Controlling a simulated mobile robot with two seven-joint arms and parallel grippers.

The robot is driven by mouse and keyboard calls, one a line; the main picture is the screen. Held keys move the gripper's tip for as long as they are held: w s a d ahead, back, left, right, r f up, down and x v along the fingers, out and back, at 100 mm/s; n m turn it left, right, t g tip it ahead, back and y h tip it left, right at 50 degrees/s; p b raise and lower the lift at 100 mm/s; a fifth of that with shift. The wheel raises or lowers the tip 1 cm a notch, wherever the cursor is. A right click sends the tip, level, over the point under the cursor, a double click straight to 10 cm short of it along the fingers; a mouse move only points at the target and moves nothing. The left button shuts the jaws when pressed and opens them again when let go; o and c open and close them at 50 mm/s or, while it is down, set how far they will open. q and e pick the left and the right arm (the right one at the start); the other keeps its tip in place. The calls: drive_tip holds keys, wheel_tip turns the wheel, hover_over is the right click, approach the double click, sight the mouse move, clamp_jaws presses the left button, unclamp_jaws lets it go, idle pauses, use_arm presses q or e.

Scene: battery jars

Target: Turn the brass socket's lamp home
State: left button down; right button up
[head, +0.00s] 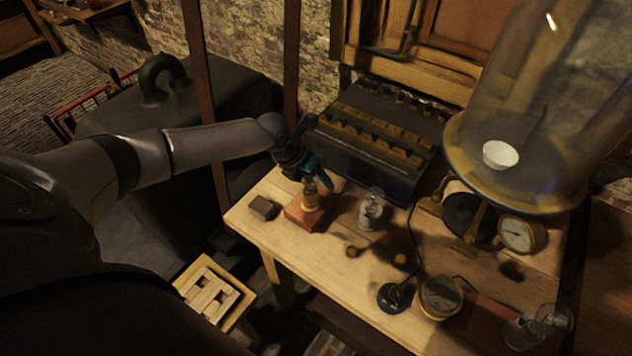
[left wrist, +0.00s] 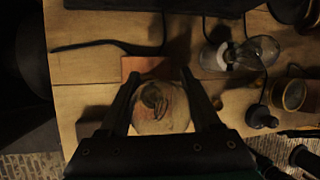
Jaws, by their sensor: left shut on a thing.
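The brass socket (head: 311,203) stands on a reddish wooden block (head: 300,217) near the table's left end. The block also shows in the left wrist view (left wrist: 145,66). A clear glass lamp (left wrist: 162,108) sits between the two fingers of my left gripper (left wrist: 160,92), which is shut on it. In the head view my left gripper (head: 312,178) comes down over the socket from above, and the lamp's glass is mostly hidden by the fingers. The lamp looks upright over the socket; its seating in the socket cannot be made out. My right gripper is not in view.
Another glass lamp with a white base (head: 370,213) stands right of the block. A small dark block (head: 263,208) lies to its left. A black box with wooden rows (head: 375,130) stands behind. A gauge (head: 518,234), a round brass instrument (head: 440,297) and a large glass jar (head: 550,100) are at right.

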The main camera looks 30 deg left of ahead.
use_arm(q)
drive_tip(key=shift+s+d+m+g+h+b, duration=0.15)
drive_tip(key=shift+m+g+h+b, duration=0.15)
drive_tip(key=shift+m+b, duration=0.85)
unclamp_jaws()
drive_tip(key=shift+r+n+p, duration=0.15)
drive_tip(key=shift+n+p, duration=0.7)
drive_tip(key=shift+p, duration=0.05)
drive_tip(key=n+y+p, duration=0.1)
drive_tip(key=n+t+p, duration=0.1)
drive_tip(key=n+p, duration=0.1)
drive_tip(key=shift+a+y, duration=0.3)
drive_tip(key=shift+y, duration=0.1)
drive_tip(key=shift+w+a+n+y+p, duration=0.2)
drive_tip(key=shift+n+y+p, duration=0.1)
drive_tip(key=shift+n+p, duration=0.55)
